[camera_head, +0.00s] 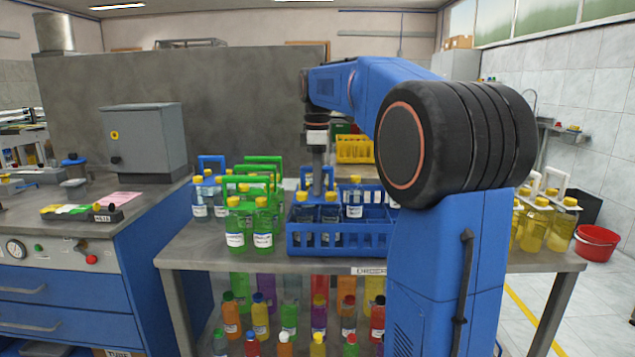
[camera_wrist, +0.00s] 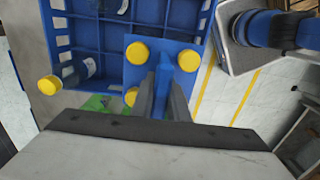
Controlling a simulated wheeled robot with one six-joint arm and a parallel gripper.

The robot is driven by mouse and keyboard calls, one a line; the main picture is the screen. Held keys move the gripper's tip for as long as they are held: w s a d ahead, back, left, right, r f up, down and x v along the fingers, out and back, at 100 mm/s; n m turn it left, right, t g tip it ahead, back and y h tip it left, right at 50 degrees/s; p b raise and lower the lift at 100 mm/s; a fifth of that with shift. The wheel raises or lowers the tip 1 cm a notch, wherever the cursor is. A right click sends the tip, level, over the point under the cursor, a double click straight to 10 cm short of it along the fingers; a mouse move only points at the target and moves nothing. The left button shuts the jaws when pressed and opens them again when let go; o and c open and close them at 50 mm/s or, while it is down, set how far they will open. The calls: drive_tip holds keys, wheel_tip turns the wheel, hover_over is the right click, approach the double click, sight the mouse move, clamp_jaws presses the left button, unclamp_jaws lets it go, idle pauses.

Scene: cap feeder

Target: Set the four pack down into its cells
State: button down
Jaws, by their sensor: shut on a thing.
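The four pack is a blue carrier (camera_wrist: 138,75) with yellow-capped bottles (camera_head: 330,210). Three of its caps show in the wrist view; the fourth is hidden by my fingers. My gripper (camera_wrist: 166,92) is shut on its upright blue handle (camera_wrist: 187,60). In the head view my gripper (camera_head: 317,178) points straight down over the left part of the blue crate (camera_head: 340,242). The pack looks upright there, its bottle bottoms hidden behind the crate's front wall. I cannot tell whether it touches the cell floor. A yellow-capped bottle (camera_head: 355,197) stands right of it.
Green-handled packs (camera_head: 250,222) stand close left of the crate, with a clear-bottle pack (camera_head: 203,200) behind. Yellow-bottle packs (camera_head: 540,225) stand at the table's right. A yellow crate (camera_head: 354,149) is behind. Coloured bottles (camera_head: 290,318) sit below the tabletop.

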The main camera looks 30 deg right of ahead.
drive_tip(key=c, duration=1.6)
unclamp_jaws()
drive_tip(key=shift+c, duration=0.2)
wheel_tip(320, 180, up, 17)
drive_tip(key=shift+r, duration=0.2)
